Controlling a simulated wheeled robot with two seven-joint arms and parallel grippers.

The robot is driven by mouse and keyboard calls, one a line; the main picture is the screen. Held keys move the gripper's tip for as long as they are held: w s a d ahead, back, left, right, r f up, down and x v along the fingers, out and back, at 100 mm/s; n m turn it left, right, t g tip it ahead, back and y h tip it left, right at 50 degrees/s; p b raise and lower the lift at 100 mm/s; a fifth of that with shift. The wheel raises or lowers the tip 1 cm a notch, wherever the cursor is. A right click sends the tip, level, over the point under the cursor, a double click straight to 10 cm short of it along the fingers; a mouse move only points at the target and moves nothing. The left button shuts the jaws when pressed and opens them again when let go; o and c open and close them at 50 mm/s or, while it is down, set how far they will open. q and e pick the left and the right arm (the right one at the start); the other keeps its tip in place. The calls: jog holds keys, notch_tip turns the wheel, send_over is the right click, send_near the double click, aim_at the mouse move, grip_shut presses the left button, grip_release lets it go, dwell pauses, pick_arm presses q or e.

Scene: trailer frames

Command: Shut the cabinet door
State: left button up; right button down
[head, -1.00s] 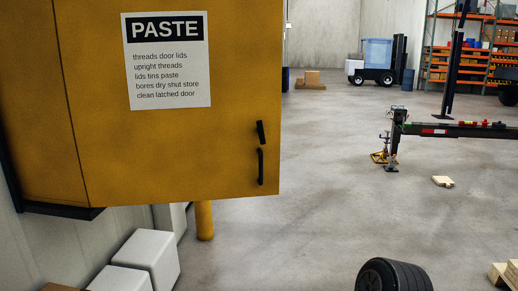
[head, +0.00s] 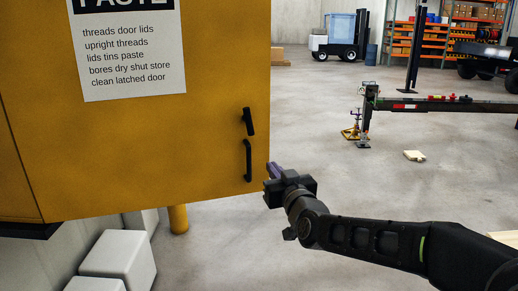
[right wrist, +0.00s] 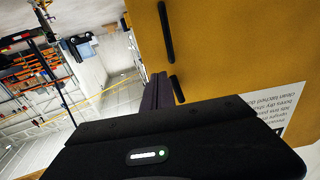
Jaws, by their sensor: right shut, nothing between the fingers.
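The yellow cabinet door (head: 190,150) fills the left of the head view, its front face toward me. It carries a white PASTE sign (head: 135,55) and two black handle pieces, the upper one (head: 248,121) short and the lower one (head: 248,160) longer. Its right edge stands out over open floor; the cabinet's inside is hidden. My right gripper (head: 274,171) is shut and empty, just beside the lower part of that edge. In the right wrist view its fingers (right wrist: 157,92) lie along the door (right wrist: 220,60) edge; I cannot tell whether they touch. My left gripper is not in view.
White boxes (head: 120,257) and a yellow post (head: 178,218) stand below the door at left. The floor to the right is mostly clear. A black trailer frame (head: 440,104) on a stand and a small wood block (head: 414,155) are farther off.

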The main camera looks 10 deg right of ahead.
jog(key=p, duration=0.5)
send_near(254, 146)
jog(key=w, duration=0.6)
jog(key=shift+a+r, duration=0.15)
jog(key=shift+a, duration=0.05)
jog(key=shift+w, duration=0.4)
